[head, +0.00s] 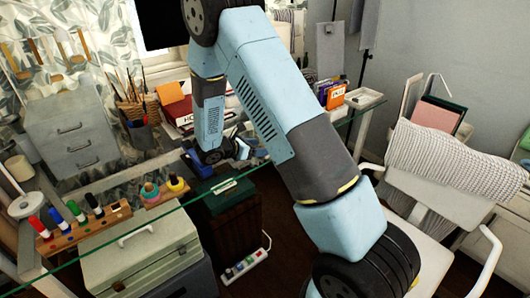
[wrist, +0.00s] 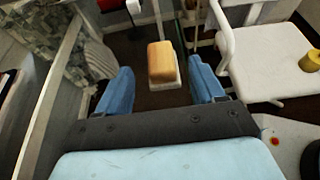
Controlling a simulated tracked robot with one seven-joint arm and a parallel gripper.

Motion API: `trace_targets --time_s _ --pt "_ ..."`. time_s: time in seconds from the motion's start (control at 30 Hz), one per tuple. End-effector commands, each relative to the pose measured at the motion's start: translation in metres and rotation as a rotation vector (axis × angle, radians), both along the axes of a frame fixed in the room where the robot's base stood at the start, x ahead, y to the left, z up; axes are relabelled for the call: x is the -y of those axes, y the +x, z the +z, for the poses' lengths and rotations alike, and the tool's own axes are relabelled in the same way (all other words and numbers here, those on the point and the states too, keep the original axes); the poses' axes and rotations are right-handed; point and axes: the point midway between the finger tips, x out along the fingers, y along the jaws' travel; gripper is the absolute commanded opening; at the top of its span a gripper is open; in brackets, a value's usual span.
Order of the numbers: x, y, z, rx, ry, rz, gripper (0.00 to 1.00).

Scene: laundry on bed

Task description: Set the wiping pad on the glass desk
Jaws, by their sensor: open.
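The wiping pad appears to be the orange-topped block with a white lower part (wrist: 162,62) in the wrist view. It shows between and beyond the two blue fingers of my open gripper (wrist: 161,68), with gaps on both sides. Dark floor shows around it; I cannot tell what it rests on. In the head view my gripper (head: 234,150) is low near the glass desk (head: 130,221), partly hidden by my arm, and I cannot make out the pad there.
A white chair (head: 425,170) with a knitted blanket (head: 450,160) is at the right. A power strip (head: 245,266) lies on the floor.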

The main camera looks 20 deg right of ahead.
Motion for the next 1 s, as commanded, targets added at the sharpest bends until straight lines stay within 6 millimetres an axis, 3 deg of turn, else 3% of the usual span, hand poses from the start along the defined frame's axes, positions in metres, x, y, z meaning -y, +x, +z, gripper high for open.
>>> trace_targets --time_s 0.27,0.6,0.83,1.0 --pt "0.012 0.004 -0.005 0.001 0.0 -0.001 0.68" --pt "0.048 0.017 -0.022 0.0 0.001 -0.001 0.68" --pt "0.05 0.018 -0.023 0.001 0.002 -0.001 0.68" --pt "0.051 0.018 -0.023 0.0 0.001 -0.001 0.54"
